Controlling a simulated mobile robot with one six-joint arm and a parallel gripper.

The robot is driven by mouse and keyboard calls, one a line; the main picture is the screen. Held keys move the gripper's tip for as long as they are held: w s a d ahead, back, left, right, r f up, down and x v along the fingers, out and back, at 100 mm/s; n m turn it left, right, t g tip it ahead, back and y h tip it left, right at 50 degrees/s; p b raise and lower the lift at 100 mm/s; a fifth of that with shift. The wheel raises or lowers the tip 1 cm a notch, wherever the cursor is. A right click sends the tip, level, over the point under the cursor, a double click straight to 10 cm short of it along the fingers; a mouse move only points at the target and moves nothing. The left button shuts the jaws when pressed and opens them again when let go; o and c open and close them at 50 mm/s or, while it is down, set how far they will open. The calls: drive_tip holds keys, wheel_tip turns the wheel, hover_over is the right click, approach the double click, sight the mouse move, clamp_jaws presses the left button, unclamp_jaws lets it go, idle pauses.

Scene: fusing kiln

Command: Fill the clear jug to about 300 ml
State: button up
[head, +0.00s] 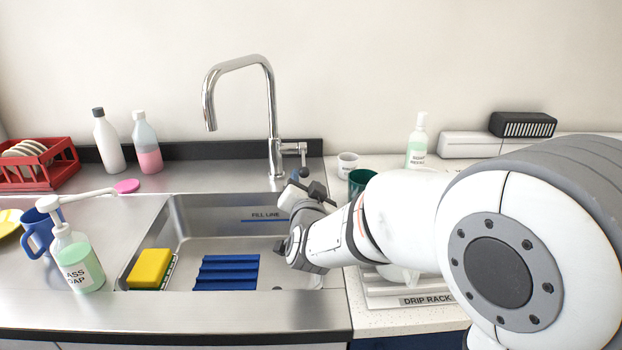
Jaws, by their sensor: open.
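My gripper (307,184) is open and empty over the right end of the sink, below and in front of the tap lever (303,150), apart from it as far as I can tell. The chrome tap (270,100) arches to the left, and its spout points down over the sink (185,225). No water stream shows. A pale, see-through shape (398,275) on the drip rack (375,290) is mostly hidden behind my arm. It may be the clear jug, but I cannot tell. No other clear jug shows.
In the sink are a blue ribbed mat (226,272) and a yellow sponge (150,268). A soap pump bottle (76,262) and blue mug (40,232) stand left. A white cup (347,165) and green cup (360,181) stand right, beyond my arm.

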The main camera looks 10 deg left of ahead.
sight(304, 166)
drive_tip(key=shift+w+a+f, duration=0.15)
drive_tip(key=shift+a, duration=0.15)
drive_tip(key=x, duration=0.7)
drive_tip(key=shift+w+d, duration=0.1)
drive_tip(key=shift+w, duration=0.15)
clamp_jaws()
